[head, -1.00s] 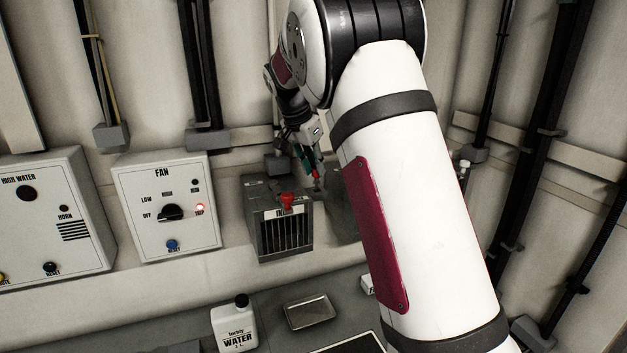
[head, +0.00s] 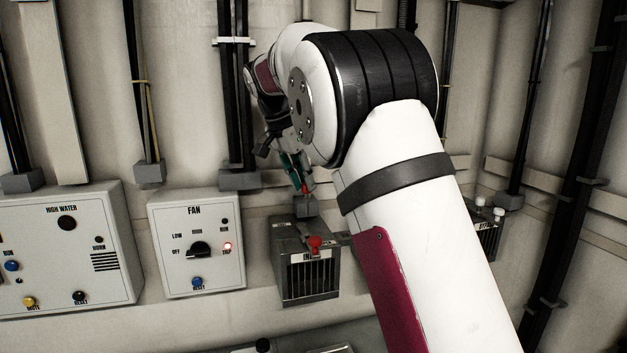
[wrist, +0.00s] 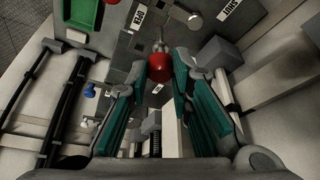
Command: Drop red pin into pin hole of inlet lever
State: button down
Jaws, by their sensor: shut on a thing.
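My gripper (head: 303,186) is shut on the red pin (wrist: 159,68), whose round red head sits between the green-padded fingertips in the wrist view. The pin's metal shank points away from the gripper. In the head view a little of the red pin (head: 306,189) shows at the fingertips, above and behind the inlet box (head: 309,275). A red knob (head: 316,243) sits at the box's front top edge, over its label. In the wrist view a metal part with a round end (wrist: 190,18) lies near OPEN and SHUT labels. I cannot make out the pin hole.
The fan panel (head: 197,270) and high-water panel (head: 65,270) are on the wall to the left. Dark vertical conduits end in grey blocks (head: 239,180) behind the gripper. Another box with white knobs (head: 487,230) is partly hidden behind my arm. A green patch (wrist: 85,15) shows in the wrist view.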

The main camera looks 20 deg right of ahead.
jog(key=shift+f, duration=0.1)
jog(key=shift+f, duration=2.7)
jog(key=shift+r, duration=0.4)
jog(key=shift+f+b, duration=0.35)
jog(key=shift+f, duration=2.2)
jog(key=c, duration=1.3)
grip_release()
jog(key=shift+c, duration=0.2)
jog(key=v, duration=1.2)
